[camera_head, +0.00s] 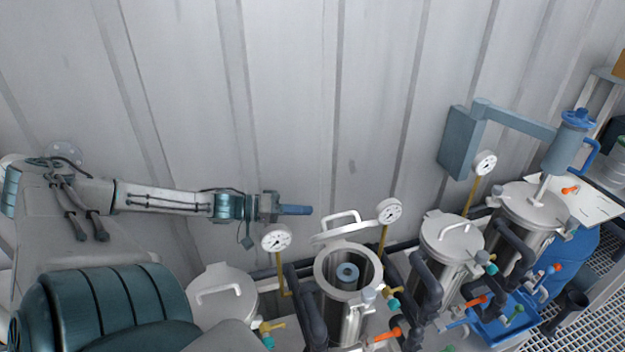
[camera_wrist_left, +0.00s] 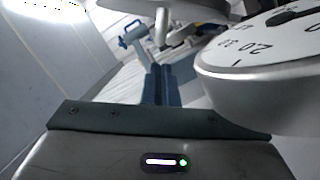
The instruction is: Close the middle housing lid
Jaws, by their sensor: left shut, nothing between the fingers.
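The open steel housing (camera_head: 348,318) stands in the row of vessels, with a bluish-grey round part (camera_head: 347,273) inside it. Its round lid (camera_head: 338,232), with a white bar handle, is raised behind the rim on the wall side. My left gripper (camera_head: 308,210) is shut and empty, left of the raised lid and above a gauge (camera_head: 277,238). In the left wrist view its fingers (camera_wrist_left: 160,85) are together, and a large gauge (camera_wrist_left: 262,65) is close on the right. I cannot tell whether the pale part at the top there is the lid. My right gripper is out of view.
Closed housings stand to the left (camera_head: 220,297) and right (camera_head: 452,240), with another (camera_head: 532,207) farther right. Gauges (camera_head: 389,211) on yellow stems rise between them. Dark pipes and coloured valves crowd the front. The corrugated wall (camera_head: 290,100) runs close behind.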

